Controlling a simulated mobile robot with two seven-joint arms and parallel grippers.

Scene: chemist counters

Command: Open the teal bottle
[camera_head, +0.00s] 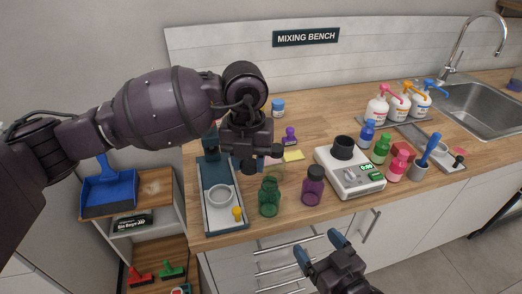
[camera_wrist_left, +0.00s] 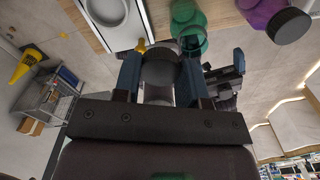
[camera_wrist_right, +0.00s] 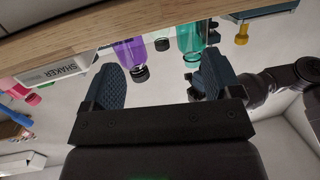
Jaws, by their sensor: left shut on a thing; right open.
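The teal bottle (camera_head: 269,198) stands upright near the counter's front edge, and its mouth looks uncapped. It also shows in the left wrist view (camera_wrist_left: 187,24) and the right wrist view (camera_wrist_right: 189,38).
A purple bottle (camera_head: 313,187) with a black cap stands just right of the teal one. A white shaker (camera_head: 350,183) stands right. Drawer handles (camera_head: 285,264) project below the counter edge.

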